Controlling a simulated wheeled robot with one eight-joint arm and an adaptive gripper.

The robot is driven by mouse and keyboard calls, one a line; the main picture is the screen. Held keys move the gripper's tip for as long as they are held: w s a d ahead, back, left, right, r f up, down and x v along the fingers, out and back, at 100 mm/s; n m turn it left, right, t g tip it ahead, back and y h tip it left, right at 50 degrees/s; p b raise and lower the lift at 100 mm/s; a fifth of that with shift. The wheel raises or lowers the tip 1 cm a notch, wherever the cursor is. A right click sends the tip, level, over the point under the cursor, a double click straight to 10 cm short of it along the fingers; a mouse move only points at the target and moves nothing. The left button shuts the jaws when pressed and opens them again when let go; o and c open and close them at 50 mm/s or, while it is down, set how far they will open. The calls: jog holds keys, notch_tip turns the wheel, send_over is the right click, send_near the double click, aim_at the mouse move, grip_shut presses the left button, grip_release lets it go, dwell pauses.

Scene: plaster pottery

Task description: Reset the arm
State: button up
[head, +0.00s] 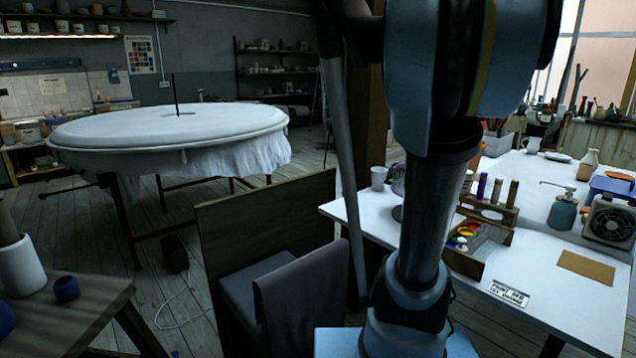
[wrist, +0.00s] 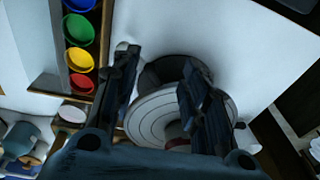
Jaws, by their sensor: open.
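My gripper (wrist: 160,85) shows in the wrist view with its two dark fingers spread apart and nothing between them. Below it in that view is a round grey disc with concentric rings (wrist: 150,115), with a dark round thing (wrist: 163,72) at its upper edge, partly hidden by the fingers. My arm stands upright in the middle of the head view. The gripper itself does not show in the head view.
A white table (head: 350,212) at right bears a paint tray (head: 480,243), a teal pump bottle (head: 563,210), a small fan (head: 608,220) and a brown card (head: 586,266). A draped chair (head: 300,300) and wooden panel (head: 265,215) stand close. A large round table (head: 170,130) stands behind left.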

jog(key=s+a+f+n, duration=0.9)
jog(key=s+a+f, duration=0.2)
jog(key=s+f, duration=0.2)
jog(key=shift+s+a+f+t+y, duration=0.25)
jog(key=shift+a+f+t+y, duration=0.05)
jog(key=shift+a+f+y, duration=0.1)
